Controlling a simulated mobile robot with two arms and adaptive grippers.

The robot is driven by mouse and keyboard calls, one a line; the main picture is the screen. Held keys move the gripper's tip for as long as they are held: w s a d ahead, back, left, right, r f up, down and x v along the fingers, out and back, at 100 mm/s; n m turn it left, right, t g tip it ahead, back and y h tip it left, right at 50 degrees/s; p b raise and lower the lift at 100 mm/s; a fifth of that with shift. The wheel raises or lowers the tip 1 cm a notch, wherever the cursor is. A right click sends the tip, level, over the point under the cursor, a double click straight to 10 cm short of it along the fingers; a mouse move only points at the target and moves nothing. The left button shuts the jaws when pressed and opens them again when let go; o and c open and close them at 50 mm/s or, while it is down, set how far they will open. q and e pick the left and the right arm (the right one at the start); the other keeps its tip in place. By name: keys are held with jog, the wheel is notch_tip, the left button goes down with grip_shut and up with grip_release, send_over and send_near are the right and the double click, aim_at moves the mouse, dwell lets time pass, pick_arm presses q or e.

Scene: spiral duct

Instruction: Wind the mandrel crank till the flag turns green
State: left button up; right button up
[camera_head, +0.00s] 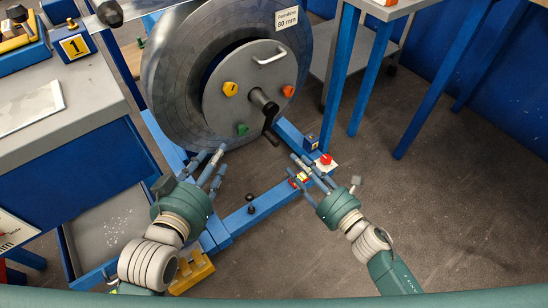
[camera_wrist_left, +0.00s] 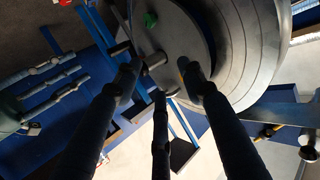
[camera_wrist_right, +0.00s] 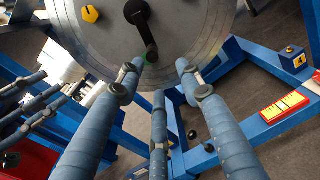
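The black mandrel crank (camera_head: 271,118) sits at the centre of the grey faceplate on the spiral duct coil (camera_head: 180,80); its arm points down to a handle. The crank also shows in the right wrist view (camera_wrist_right: 147,33), just beyond the fingers. My left gripper (camera_head: 215,166) is open and empty, below and left of the crank. My right gripper (camera_head: 306,170) is open and empty, below and right of it. In the left wrist view my open fingers (camera_wrist_left: 160,80) face the faceplate. I cannot tell which part is the flag; no part is labelled so.
Yellow (camera_head: 230,89), orange (camera_head: 288,91) and green (camera_head: 242,129) knobs are on the faceplate. A red button (camera_head: 326,159) and a red-and-yellow block (camera_head: 300,179) are on the blue base frame. A grey workbench (camera_head: 50,110) stands left. Floor at lower right is clear.

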aim_at(279, 147)
jog(key=shift+n+y, duration=0.4)
jog(key=shift+n, duration=0.3)
jog(key=x, duration=0.6)
jog(key=b+x, duration=0.1)
jog(key=x, duration=0.3)
jog(key=shift+s+a+r, duration=0.1)
jog(key=shift+a+r, duration=0.2)
jog(key=shift+r, duration=0.05)
jog(key=shift+w+a, duration=0.3)
jog(key=shift+w, duration=0.05)
pick_arm(q)
notch_tip(279, 147, up, 8)
jog(key=w+d+t+h, duration=0.1)
jog(key=t, duration=0.2)
jog(key=shift+f+t, duration=0.2)
jog(key=shift+t, duration=0.1)
pick_arm(e)
grip_shut()
